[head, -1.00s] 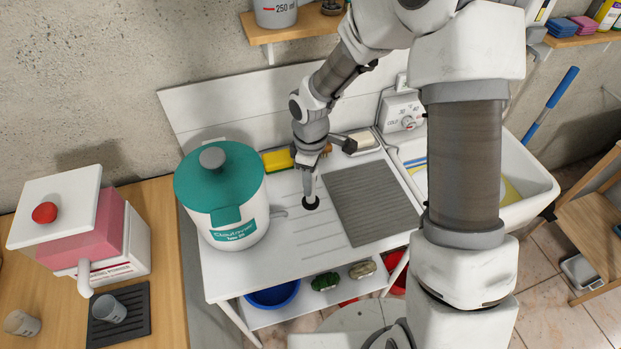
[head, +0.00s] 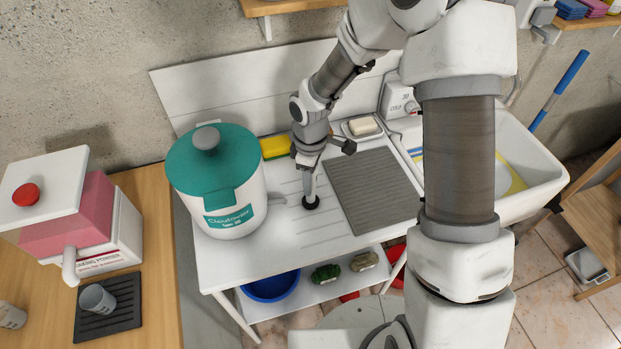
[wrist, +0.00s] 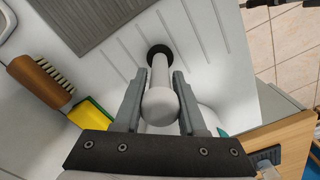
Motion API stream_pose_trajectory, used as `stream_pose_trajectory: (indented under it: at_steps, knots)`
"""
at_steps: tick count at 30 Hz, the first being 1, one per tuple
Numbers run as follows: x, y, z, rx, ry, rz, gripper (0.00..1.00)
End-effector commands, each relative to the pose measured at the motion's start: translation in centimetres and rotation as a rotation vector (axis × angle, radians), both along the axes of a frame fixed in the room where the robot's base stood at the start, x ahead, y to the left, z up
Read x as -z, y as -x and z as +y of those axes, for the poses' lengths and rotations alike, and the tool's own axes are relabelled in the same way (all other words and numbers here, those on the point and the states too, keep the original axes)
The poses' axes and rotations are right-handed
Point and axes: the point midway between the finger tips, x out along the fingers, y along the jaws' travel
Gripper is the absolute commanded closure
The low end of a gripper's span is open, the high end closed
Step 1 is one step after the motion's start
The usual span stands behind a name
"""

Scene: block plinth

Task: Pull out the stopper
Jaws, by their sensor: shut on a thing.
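The stopper (wrist: 160,104) has a pale rounded knob and shaft with a black disc at its foot. In the wrist view it stands between the two fingers of my gripper (wrist: 155,85), which is shut on it. In the head view my gripper (head: 309,184) points down at the white draining board (head: 330,235), and only the stopper's black foot (head: 311,203) shows clearly below it. The foot appears at board level, left of the grey ribbed mat (head: 370,190). I cannot tell whether it is seated or slightly raised.
A white pot with a teal lid (head: 212,165) stands left of my gripper. A yellow sponge (head: 274,147) and a wooden brush (wrist: 42,82) lie close by. A soap dish (head: 362,127) is behind the mat, and a sink (head: 535,180) is at right.

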Motion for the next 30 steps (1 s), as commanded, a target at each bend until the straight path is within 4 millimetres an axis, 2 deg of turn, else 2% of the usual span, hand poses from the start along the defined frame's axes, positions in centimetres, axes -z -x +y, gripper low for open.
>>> stream_pose_trajectory:
  at_steps: [10, 11, 16, 26, 30]
  knots:
    - [0.4, 0.0, 0.0, 0.000, 0.000, 0.000, 1.00]
    - [0.3, 0.0, 0.0, 0.000, 0.000, 0.000, 0.56]
    - [0.3, 0.0, 0.0, 0.000, 0.000, 0.000, 0.26]
    - [0.1, 0.0, 0.0, 0.000, 0.000, 0.000, 0.25]
    - [-1.3, -0.1, 0.0, 0.002, -0.001, -0.004, 0.25]
